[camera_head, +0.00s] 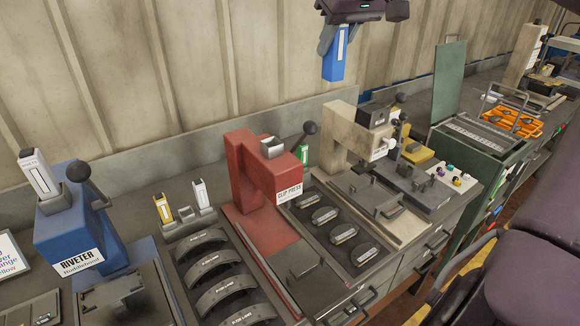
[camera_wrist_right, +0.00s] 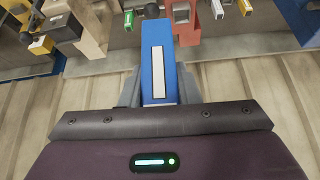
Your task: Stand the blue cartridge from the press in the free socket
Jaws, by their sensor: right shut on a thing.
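My right gripper (camera_head: 334,44) is high at the top middle of the head view, shut on a blue cartridge (camera_head: 335,68) with a white stripe. The cartridge hangs roughly upright below the fingers, clear of everything. The right wrist view shows the cartridge (camera_wrist_right: 158,65) between the grey fingers. The red clip press (camera_head: 250,165) stands below, with an empty-looking grey holder (camera_head: 272,147) on top. A small rack (camera_head: 184,216) left of it holds a yellow cartridge (camera_head: 161,207) and a white one (camera_head: 200,193), with a gap between them. My left gripper is out of view.
A blue riveter (camera_head: 65,225) with a white cartridge (camera_head: 39,173) stands at the left. A beige press (camera_head: 350,130) stands right of the red one, with a green cartridge (camera_head: 303,155) between them. Levers stick up from the machines. Brake shoes (camera_head: 222,290) lie in front.

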